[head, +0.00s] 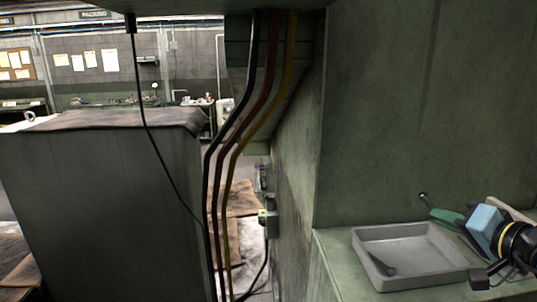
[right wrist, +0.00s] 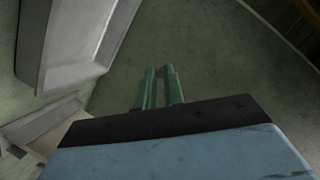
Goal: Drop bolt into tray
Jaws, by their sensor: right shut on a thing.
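The tray (head: 440,244) is a shallow grey metal tray on a green ledge at the lower right of the head view. Its pale wall also shows at the upper left of the right wrist view (right wrist: 85,40). My right gripper (head: 433,209), with a blue body and green fingers, reaches in from the right, near the tray's far edge in the picture. A small grey bolt (head: 423,196) shows at its fingertips. In the wrist view the fingers (right wrist: 160,72) are close together; the bolt is not clear there. My left gripper is out of view.
A large green machine wall (head: 430,100) rises behind the ledge (head: 340,270). Black, red and yellow cables (head: 240,140) hang at the middle. A grey cabinet (head: 100,215) stands at the left. A dark patch lies in the tray, perhaps a shadow.

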